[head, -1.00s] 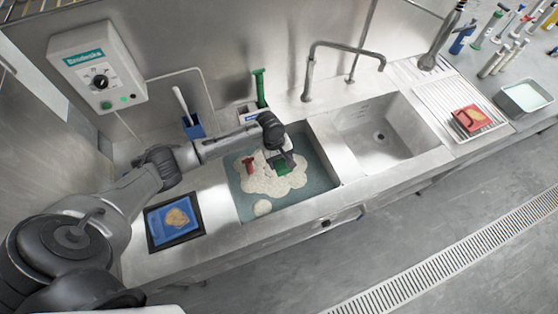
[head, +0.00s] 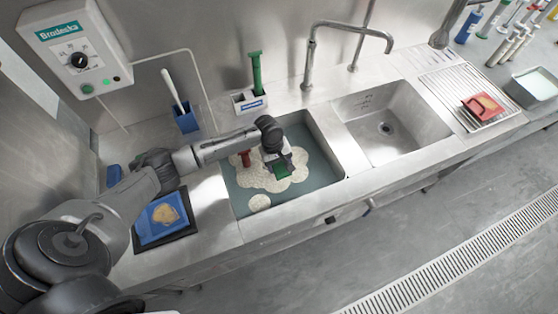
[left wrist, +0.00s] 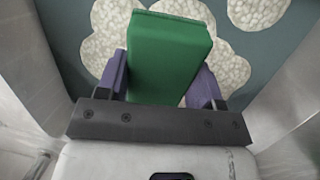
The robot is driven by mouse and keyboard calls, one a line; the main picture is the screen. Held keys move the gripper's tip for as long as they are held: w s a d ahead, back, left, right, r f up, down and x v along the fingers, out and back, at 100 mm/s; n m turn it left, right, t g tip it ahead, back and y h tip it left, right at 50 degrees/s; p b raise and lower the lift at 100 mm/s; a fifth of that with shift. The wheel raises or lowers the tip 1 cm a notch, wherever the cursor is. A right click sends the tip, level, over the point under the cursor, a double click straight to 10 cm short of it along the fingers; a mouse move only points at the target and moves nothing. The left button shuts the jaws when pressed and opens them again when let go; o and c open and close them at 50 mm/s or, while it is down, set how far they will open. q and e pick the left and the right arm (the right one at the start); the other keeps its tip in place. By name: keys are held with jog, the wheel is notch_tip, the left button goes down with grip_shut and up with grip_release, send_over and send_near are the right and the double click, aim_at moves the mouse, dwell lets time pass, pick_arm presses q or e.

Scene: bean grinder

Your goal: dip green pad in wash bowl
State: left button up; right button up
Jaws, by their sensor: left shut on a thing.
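My left gripper (head: 277,168) is shut on the green pad (head: 283,172) over the foamy basin. In the left wrist view the green pad (left wrist: 168,58) is a thick green block between two purple fingers (left wrist: 160,85). The wash bowl (head: 326,176) appears to be the left sink basin, with grey-blue water (left wrist: 65,40) and patches of pale foam (head: 258,202). The pad is inside the basin's outline; I cannot tell whether it touches the water. My right gripper is not in view.
A red upright object (head: 245,158) stands in the foam beside my gripper. A blue tray (head: 162,218) with a tan piece lies left of the basin. An empty sink (head: 400,150) is to the right. A tall faucet (head: 309,70) and a green-handled brush (head: 257,72) stand behind.

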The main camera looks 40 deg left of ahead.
aim_at(282, 164)
pick_arm(q)
jog(key=a+b+x, duration=0.2)
jog(key=x, duration=0.5)
jog(key=shift+d+f+b, duration=0.15)
jog(key=shift+f+b, duration=0.2)
jog(key=shift+f, duration=0.2)
dwell(0.3)
jog(key=p+v, duration=0.2)
jog(key=d+p+v, duration=0.1)
jog(key=p+v, duration=0.1)
jog(key=p, duration=0.1)
jog(key=p+v, duration=0.2)
jog(key=p, duration=0.1)
jog(key=shift+d+r, duration=0.25)
jog(key=shift+r, duration=0.15)
jog(key=p+v, duration=0.2)
jog(key=d+p+v, duration=0.1)
jog(key=p+v, duration=0.1)
jog(key=p, duration=0.1)
jog(key=p+v, duration=0.2)
jog(key=p, duration=0.1)
jog(key=shift+d+r, duration=0.2)
jog(key=shift+r, duration=0.3)
jog(key=p+v, duration=0.2)
jog(key=p, duration=0.1)
jog(key=shift+d+r, duration=0.25)
jog(key=shift+r, duration=0.1)
jog(key=shift+r+p, duration=0.35)
